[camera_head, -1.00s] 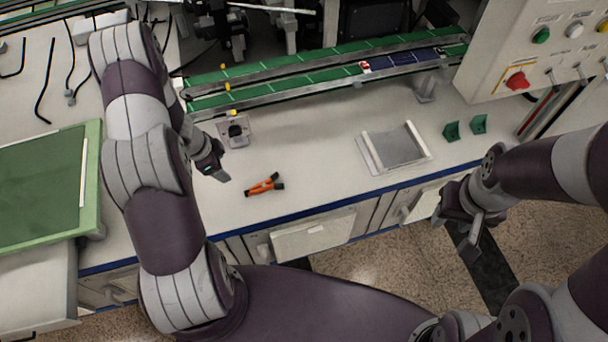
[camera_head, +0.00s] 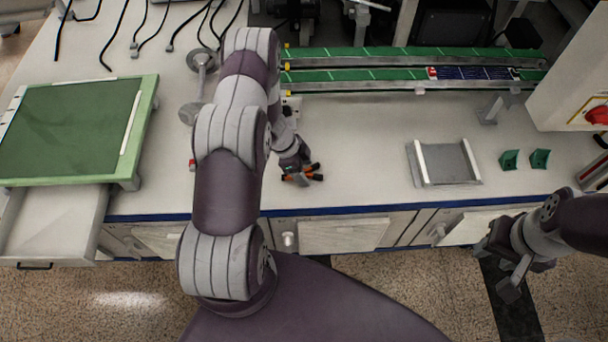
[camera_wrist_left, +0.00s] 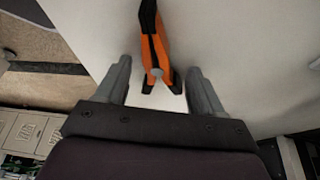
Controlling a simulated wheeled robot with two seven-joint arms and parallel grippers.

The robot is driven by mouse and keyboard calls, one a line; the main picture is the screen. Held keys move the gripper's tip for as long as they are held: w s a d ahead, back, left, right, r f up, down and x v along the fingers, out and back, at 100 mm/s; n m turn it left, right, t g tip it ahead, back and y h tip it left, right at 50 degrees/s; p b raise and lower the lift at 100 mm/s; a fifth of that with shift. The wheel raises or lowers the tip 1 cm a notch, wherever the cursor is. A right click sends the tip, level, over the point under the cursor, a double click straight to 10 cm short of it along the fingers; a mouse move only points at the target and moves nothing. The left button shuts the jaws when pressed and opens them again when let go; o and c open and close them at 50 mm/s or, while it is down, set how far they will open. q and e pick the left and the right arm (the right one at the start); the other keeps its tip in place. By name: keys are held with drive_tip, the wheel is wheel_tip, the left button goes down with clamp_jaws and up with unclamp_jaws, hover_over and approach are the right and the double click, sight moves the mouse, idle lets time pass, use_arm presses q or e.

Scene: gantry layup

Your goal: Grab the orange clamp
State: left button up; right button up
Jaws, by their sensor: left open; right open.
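The orange clamp (camera_head: 314,172), with black parts, lies on the white worktop near its blue front edge, partly hidden by my left gripper in the head view. My left gripper (camera_head: 301,181) is low over the clamp. In the left wrist view the open fingers of the left gripper (camera_wrist_left: 157,82) stand apart. One end of the clamp (camera_wrist_left: 158,55) lies between and just beyond the fingertips, with a visible gap on both sides. My right gripper (camera_head: 508,268) is open and empty, in front of the worktop at the right.
A grey tray (camera_head: 421,172) with white rails and two green brackets (camera_head: 510,160) stand to the right. A green conveyor (camera_head: 380,75) runs behind. A green board (camera_head: 140,130) lies at the left, above an open drawer (camera_head: 50,240). Worktop between clamp and tray is clear.

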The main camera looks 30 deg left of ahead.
use_arm(q)
drive_tip(key=c, duration=1.1)
